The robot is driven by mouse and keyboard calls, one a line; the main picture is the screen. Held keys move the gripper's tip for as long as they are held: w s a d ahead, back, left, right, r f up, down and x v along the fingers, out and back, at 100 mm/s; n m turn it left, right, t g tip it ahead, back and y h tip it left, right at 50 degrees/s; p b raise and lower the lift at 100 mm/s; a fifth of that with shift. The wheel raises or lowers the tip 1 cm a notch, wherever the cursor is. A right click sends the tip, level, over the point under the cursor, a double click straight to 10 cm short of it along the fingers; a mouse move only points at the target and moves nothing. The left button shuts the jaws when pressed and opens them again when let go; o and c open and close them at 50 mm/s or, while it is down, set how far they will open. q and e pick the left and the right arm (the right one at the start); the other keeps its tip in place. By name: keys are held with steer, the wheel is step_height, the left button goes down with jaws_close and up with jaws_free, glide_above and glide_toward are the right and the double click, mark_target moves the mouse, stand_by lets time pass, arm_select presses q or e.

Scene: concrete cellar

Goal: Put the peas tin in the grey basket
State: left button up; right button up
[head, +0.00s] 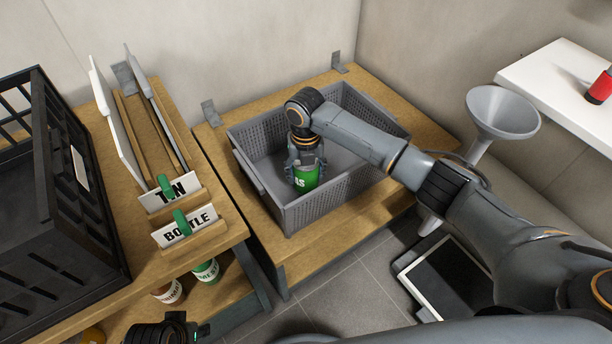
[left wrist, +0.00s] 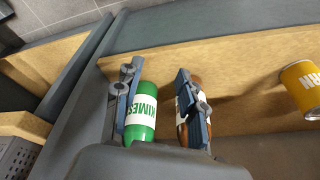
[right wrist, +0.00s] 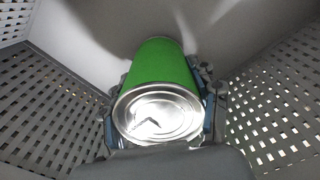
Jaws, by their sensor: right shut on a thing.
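The green peas tin (head: 306,179), with the letters "AS" showing, is inside the grey basket (head: 298,216) on the wooden table. My right gripper (head: 305,166) is shut on it from above. In the right wrist view the tin (right wrist: 163,66) sits between the two fingers (right wrist: 160,118), its shiny metal end facing the camera. I cannot tell whether it touches the basket floor.
A black crate (head: 50,190) and a rack with TIN (head: 168,191) and BOTTLE (head: 185,231) signs stand on the left shelf. A grey funnel (head: 502,110) stands right of the basket.

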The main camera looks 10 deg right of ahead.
arm_select(q)
steer(key=shift+r, duration=0.35)
arm_select(e)
steer(key=shift+f, duration=0.35)
steer(key=shift+f, duration=0.15)
steer(key=o, duration=1.1)
steer(key=shift+o, duration=0.2)
arm_select(q)
steer(key=shift+r, duration=0.1)
arm_select(e)
steer(key=shift+r, duration=0.4)
arm_select(q)
step_height(320, 180, down, 6)
steer(key=p, duration=0.1)
steer(key=shift+s+f+p, duration=0.25)
steer(key=shift+p, duration=0.15)
arm_select(e)
step_height(320, 180, up, 7)
